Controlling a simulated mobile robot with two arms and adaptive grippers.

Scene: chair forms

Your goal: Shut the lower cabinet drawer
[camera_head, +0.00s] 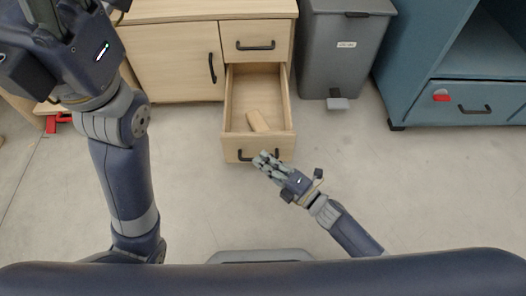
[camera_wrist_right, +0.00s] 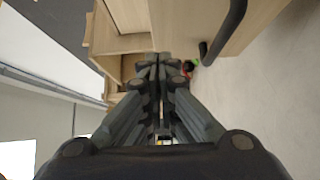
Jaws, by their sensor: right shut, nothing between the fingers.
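The lower cabinet drawer (camera_head: 230,112) is pulled far out of the wooden cabinet (camera_head: 175,60) in the head view.
The upper drawer (camera_head: 256,41) is shut. A grey pedal bin (camera_head: 340,55) stands right of the cabinet. A blue cabinet (camera_head: 455,95) with a red item (camera_head: 441,95) is at the far right. The floor in front is clear.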

